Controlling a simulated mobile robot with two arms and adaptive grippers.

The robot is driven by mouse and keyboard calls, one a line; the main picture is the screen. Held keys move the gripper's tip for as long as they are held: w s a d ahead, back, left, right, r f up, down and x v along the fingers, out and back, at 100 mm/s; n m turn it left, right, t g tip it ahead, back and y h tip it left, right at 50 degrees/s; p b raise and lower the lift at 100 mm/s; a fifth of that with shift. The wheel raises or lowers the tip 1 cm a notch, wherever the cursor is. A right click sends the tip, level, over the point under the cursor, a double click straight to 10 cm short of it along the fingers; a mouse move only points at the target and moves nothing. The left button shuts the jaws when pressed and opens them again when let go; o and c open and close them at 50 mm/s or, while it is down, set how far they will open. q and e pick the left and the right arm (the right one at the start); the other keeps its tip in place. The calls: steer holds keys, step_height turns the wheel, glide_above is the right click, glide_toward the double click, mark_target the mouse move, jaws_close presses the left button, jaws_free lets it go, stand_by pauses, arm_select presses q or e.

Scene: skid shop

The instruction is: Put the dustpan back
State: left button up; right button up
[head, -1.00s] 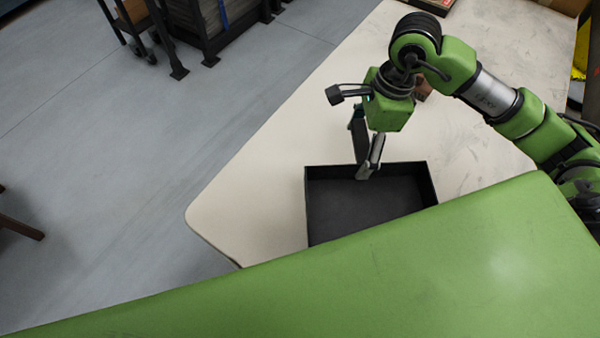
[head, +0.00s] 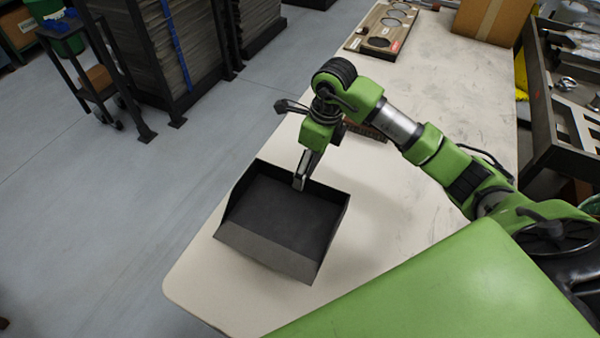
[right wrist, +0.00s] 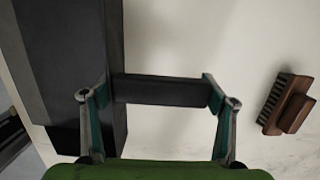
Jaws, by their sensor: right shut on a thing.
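The black dustpan (head: 275,222) is at the near left end of the pale table, its open side facing the near edge. I cannot tell in the head view whether it touches the table. My right gripper (head: 303,175) is at the dustpan's back wall. In the right wrist view, my right gripper (right wrist: 158,110) has its two fingers at either end of the dark handle (right wrist: 160,90), shut on it. The dustpan's body (right wrist: 85,80) shows to the left of the handle there. My left gripper is not in view.
A wooden brush (right wrist: 288,103) lies on the table to the right in the right wrist view. A wooden board with round cutouts (head: 388,28) and a cardboard box (head: 492,18) are at the table's far end. A dark rack (head: 180,50) stands beyond the floor at left.

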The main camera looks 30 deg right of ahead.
steer(key=w+f, duration=0.2)
steer(key=f, duration=0.1)
steer(key=w+f, duration=0.1)
steer(key=shift+w+a+f, duration=0.2)
steer(key=shift+w+f, duration=0.05)
steer(key=shift+f, duration=0.05)
step_height(320, 180, down, 3)
steer(key=shift+w+f+p, duration=0.15)
steer(key=shift+f+p, duration=0.05)
steer(key=shift+p, duration=0.6)
steer(key=shift+f, duration=0.1)
steer(key=o, duration=1.3)
steer(key=r, duration=0.4)
steer(key=s+d+r+b, duration=0.1)
steer(key=r, duration=0.3)
steer(key=r+b, duration=0.1)
steer(key=r, duration=0.3)
steer(key=shift+s+d, duration=0.15)
steer(key=shift+s, duration=0.05)
